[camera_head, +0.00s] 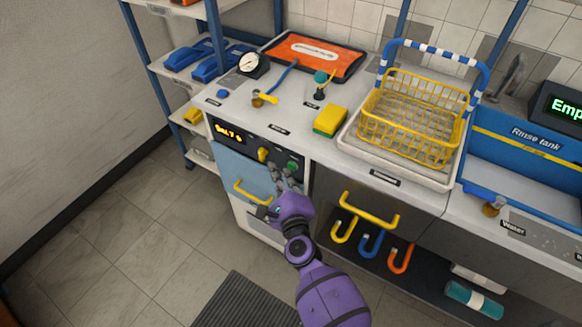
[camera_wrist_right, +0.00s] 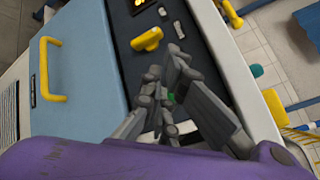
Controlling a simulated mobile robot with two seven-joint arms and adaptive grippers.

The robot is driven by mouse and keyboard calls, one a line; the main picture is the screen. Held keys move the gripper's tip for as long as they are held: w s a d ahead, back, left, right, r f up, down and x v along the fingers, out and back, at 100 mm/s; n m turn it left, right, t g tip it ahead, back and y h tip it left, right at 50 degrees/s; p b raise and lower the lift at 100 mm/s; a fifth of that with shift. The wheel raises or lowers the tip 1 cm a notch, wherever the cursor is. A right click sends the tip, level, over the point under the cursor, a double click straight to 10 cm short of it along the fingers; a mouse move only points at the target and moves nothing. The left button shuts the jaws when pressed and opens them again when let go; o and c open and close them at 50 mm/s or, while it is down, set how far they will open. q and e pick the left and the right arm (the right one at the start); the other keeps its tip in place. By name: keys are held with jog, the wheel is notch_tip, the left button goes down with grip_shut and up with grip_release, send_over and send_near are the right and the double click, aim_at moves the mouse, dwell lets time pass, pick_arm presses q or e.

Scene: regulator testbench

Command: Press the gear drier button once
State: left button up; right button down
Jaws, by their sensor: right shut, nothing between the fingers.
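The gear drier is built under the worktop, with a blue door (camera_head: 240,172) and a dark control panel (camera_head: 228,128). The panel has a lit yellow display (camera_head: 228,133), a yellow knob (camera_head: 263,154) and a green button (camera_head: 292,166). My right gripper (camera_head: 277,171) is shut and empty, with its fingertips just in front of the panel beside the green button. In the right wrist view the yellow knob (camera_wrist_right: 148,39) is clear, while the green button (camera_wrist_right: 170,97) is mostly hidden behind my fingers. I cannot tell whether they touch it. My left gripper is out of view.
The door's yellow handle (camera_head: 252,192) is below my fingers. A yellow drawer handle (camera_head: 368,210) and hanging coloured hooks (camera_head: 371,243) are to the right. A yellow basket (camera_head: 410,118), yellow sponge (camera_head: 330,121) and gauge (camera_head: 250,63) stand on the worktop. The floor in front is open.

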jog(key=shift+w+d, duration=0.15)
jog(key=shift+w, duration=0.1)
jog(key=shift+w+d, duration=0.3)
jog(key=shift+w, duration=0.05)
dwell(1.0)
jog(key=shift+s+a, duration=0.5)
jog(key=shift+s, duration=0.25)
jog(key=s+a, duration=0.1)
jog(key=s, duration=0.1)
jog(key=s+a, duration=0.2)
dwell(0.4)
dwell(0.7)
